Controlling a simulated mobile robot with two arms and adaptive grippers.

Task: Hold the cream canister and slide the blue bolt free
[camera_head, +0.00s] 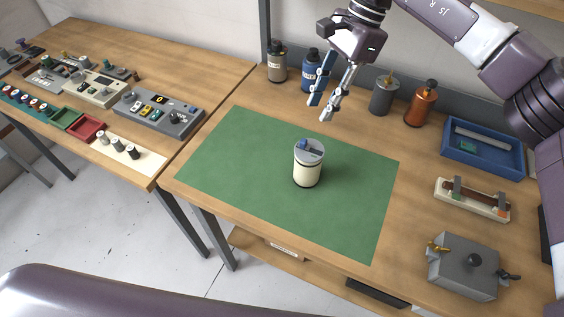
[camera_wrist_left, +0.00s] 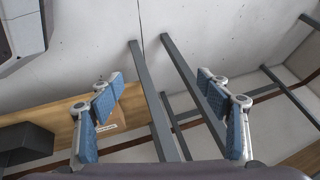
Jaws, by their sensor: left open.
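The cream canister (camera_head: 307,173) stands upright on the green mat (camera_head: 237,162), with a grey lid. The blue bolt (camera_head: 303,145) is on the lid beside a dark bar. My right gripper (camera_head: 321,111) is above the far part of the mat, behind and above the canister, not touching it. Its fingers are apart with nothing between them. My left gripper (camera_wrist_left: 161,92) shows only in the left wrist view, open and empty, with blue pads. The canister is not in that view.
Behind the mat stand a grey-brown bottle (camera_head: 277,62), a blue bottle (camera_head: 311,72), a dark grey bottle (camera_head: 383,96) and an orange bottle (camera_head: 421,104). At right are a blue tray (camera_head: 484,166), a cream rack (camera_head: 473,209) and a grey box (camera_head: 464,268). The mat around the canister is clear.

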